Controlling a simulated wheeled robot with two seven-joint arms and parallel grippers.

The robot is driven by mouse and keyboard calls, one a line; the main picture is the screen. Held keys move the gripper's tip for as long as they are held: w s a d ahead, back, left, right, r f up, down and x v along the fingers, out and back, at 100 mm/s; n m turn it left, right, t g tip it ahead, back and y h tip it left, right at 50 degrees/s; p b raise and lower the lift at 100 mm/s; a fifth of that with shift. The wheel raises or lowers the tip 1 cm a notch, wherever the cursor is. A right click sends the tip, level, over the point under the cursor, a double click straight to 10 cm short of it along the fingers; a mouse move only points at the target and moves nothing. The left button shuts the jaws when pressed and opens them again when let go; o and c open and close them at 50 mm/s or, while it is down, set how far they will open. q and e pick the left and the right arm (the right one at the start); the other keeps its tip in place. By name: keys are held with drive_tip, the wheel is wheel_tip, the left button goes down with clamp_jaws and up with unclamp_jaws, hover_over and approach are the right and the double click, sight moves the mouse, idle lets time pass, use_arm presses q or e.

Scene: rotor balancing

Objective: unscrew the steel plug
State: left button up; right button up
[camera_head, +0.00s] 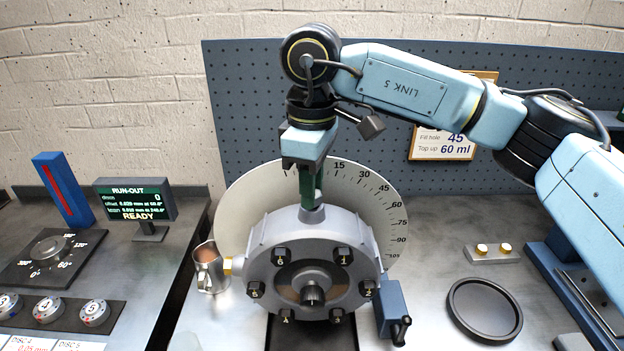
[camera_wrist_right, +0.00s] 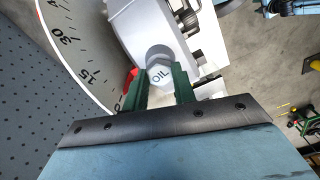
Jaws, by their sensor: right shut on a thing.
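The steel plug (camera_wrist_right: 160,73), a hex head marked OIL, sits at the top of the round grey housing (camera_head: 262,236). My right gripper (camera_head: 310,195) points straight down over the housing's top boss (camera_head: 312,214). Its green fingers are shut on the plug, one on each side, as the right wrist view (camera_wrist_right: 160,86) shows. In the head view the fingers mostly hide the plug. I cannot tell how far it is threaded in. My left gripper is not in view.
A graduated dial plate (camera_head: 233,212) stands behind the housing. A blue crank box (camera_head: 391,300) is at right. A black round tray (camera_head: 484,335) and a small block with two brass pieces (camera_head: 487,254) lie farther right.

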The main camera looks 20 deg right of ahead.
drive_tip(key=shift+r, duration=0.15)
drive_tip(key=shift+r+p, duration=0.55)
drive_tip(key=shift+r, duration=0.2)
drive_tip(key=shift+r, duration=0.15)
drive_tip(key=shift+r+p, duration=1.65)
drive_tip(key=shift+r, duration=0.8)
drive_tip(key=shift+f, duration=0.1)
